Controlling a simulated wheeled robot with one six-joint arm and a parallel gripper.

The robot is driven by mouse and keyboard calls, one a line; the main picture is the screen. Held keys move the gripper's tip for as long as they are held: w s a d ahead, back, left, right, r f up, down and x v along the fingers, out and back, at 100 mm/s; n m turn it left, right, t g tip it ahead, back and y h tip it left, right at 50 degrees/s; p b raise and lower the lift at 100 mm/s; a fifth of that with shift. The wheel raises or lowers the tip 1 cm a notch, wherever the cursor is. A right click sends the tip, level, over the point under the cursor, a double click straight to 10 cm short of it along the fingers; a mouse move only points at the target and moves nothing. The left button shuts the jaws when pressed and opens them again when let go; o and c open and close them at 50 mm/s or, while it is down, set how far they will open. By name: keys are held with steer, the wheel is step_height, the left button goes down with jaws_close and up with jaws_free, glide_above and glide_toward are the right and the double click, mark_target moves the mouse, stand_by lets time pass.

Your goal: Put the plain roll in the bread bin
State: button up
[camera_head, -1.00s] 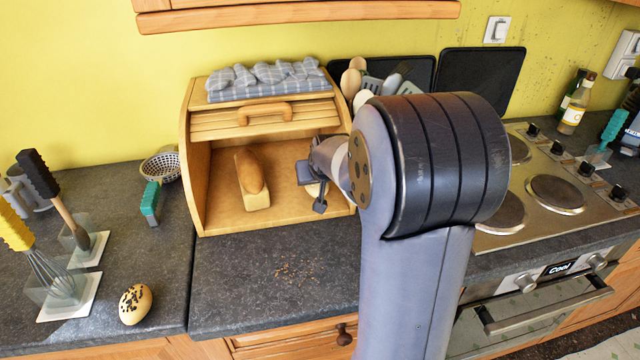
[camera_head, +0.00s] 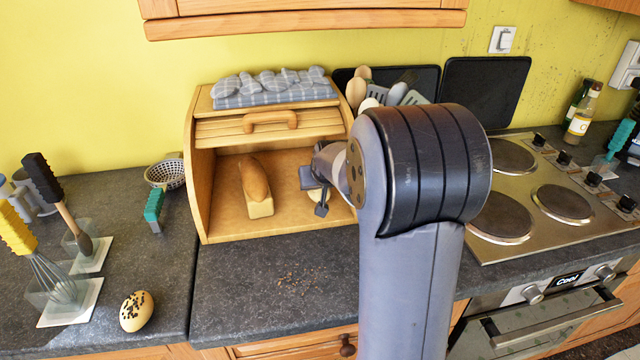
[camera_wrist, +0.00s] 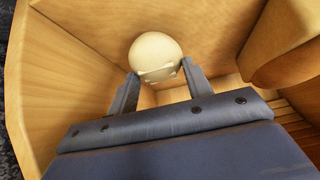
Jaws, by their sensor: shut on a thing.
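The plain roll (camera_wrist: 156,57) is pale and round. In the wrist view my gripper (camera_wrist: 158,82) is shut on it, with one finger at each side, inside the wooden bread bin (camera_wrist: 60,75). In the head view the bread bin (camera_head: 198,190) stands open at the back of the counter, its slatted lid raised. My gripper (camera_head: 318,197) reaches into its right part, and only a sliver of the roll (camera_head: 316,193) shows behind the fingers. I cannot tell whether the roll touches the bin floor.
A bread loaf (camera_head: 257,187) lies in the bin, left of my gripper. A seeded roll (camera_head: 137,311) sits on the counter at front left. A utensil holder stands behind my arm, and a stove (camera_head: 490,243) is at the right. The counter before the bin (camera_head: 270,310) holds only crumbs.

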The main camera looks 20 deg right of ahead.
steer(key=shift+f, duration=0.2)
steer(key=o, duration=1)
steer(key=d+p+v, duration=0.1)
steer(key=p+v, duration=0.1)
steer(key=v, duration=0.4)
steer(key=shift+s+a+r, duration=0.3)
steer(key=shift+a+r, duration=0.05)
steer(key=shift+a, duration=0.2)
stand_by(0.4)
steer(key=v, duration=1)
steer(key=shift+s+r, duration=0.3)
